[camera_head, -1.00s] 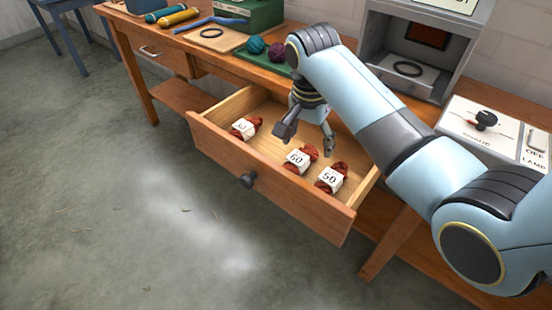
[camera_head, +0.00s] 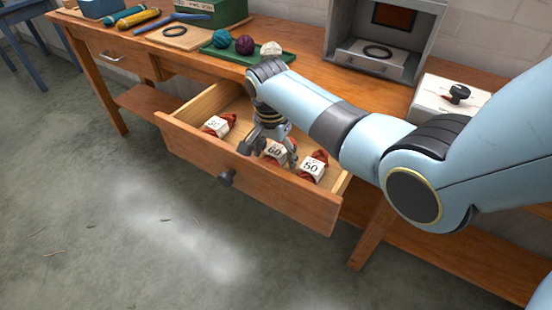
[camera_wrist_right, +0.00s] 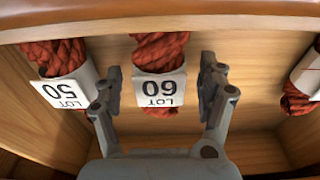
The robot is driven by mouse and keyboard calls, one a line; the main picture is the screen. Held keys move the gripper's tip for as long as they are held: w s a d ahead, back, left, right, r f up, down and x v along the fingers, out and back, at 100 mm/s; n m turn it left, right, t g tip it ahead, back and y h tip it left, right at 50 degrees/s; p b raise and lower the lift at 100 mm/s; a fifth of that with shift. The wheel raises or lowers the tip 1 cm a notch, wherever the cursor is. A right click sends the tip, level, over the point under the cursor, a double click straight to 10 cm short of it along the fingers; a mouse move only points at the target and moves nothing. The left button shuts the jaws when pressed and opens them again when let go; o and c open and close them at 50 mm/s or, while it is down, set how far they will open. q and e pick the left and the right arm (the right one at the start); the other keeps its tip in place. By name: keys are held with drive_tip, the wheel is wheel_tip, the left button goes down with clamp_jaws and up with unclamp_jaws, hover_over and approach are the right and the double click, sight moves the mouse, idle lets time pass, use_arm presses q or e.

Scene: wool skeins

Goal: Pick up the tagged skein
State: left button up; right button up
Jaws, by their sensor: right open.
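Three rust-red skeins, each with a white paper tag, lie in the open drawer (camera_head: 200,150). The middle skein is tagged LOT 60 (camera_head: 275,152) and also shows in the right wrist view (camera_wrist_right: 160,50). The skein to its right in the head view is tagged 50 (camera_head: 313,166); it is at the left in the wrist view (camera_wrist_right: 60,60). The tag of the left skein (camera_head: 218,125) is too small to read surely. My right gripper (camera_wrist_right: 161,92) is open, its fingers on either side of the LOT 60 skein, with gaps visible. My left gripper is out of view.
The drawer's wooden front (camera_head: 245,185) with a dark knob (camera_head: 227,178) and its side walls surround the skeins. The workbench above holds a green tray (camera_head: 225,52) with wool balls and a grey cabinet (camera_head: 375,60). The floor in front is clear.

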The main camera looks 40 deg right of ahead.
drive_tip(key=c, duration=1.2)
drive_tip(key=shift+r, duration=0.1)
drive_tip(key=shift+c, duration=0.2)
